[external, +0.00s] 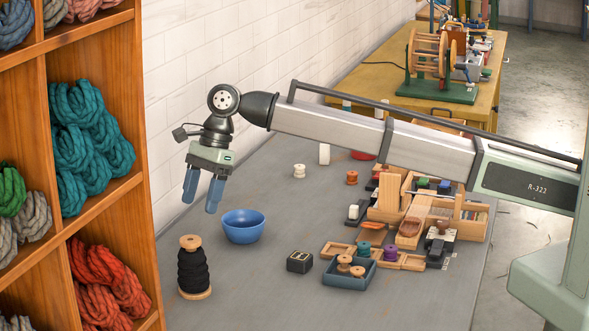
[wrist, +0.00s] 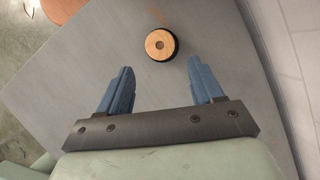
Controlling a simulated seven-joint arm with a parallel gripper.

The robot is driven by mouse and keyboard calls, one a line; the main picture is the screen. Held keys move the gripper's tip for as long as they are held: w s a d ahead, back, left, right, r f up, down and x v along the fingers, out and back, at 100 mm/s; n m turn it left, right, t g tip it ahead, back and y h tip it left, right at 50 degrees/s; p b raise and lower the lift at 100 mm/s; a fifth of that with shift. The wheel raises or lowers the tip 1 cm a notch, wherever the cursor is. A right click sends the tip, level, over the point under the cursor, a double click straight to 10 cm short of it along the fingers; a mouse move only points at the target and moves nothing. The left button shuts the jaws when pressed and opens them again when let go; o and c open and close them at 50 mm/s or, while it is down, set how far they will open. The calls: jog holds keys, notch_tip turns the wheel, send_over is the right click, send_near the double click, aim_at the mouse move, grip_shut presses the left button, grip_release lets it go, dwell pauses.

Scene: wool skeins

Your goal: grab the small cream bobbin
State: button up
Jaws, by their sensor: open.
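The small cream bobbin (external: 299,171) stands upright on the grey table in the external view, to the right of my gripper and well apart from it. I do not see it in the wrist view. My gripper (external: 200,198) is open and empty, fingers pointing down above the table's left part, up and left of the blue bowl. In the wrist view my gripper (wrist: 160,68) shows two blue fingers spread apart with nothing between them. A black thread spool (wrist: 160,44) with a wooden top lies beyond the fingertips there.
The black spool (external: 194,268) stands at the front left, near the wooden shelf (external: 145,220). A blue bowl (external: 243,227) lies below my gripper. A white cylinder (external: 324,154) and a brown spool (external: 352,177) stand near the bobbin. Wooden trays (external: 410,262) crowd the right.

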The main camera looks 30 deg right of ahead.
jog(key=shift+c, duration=0.2)
jog(key=m+t+h, duration=0.2)
jog(key=m+h, duration=0.2)
jog(key=m, duration=0.1)
send_over(299, 166)
jog(key=shift+f, duration=2.2)
notch_tip(299, 166, down, 14)
jog(key=shift+r, duration=0.25)
jog(key=c, duration=1.1)
jog(key=shift+o, duration=0.2)
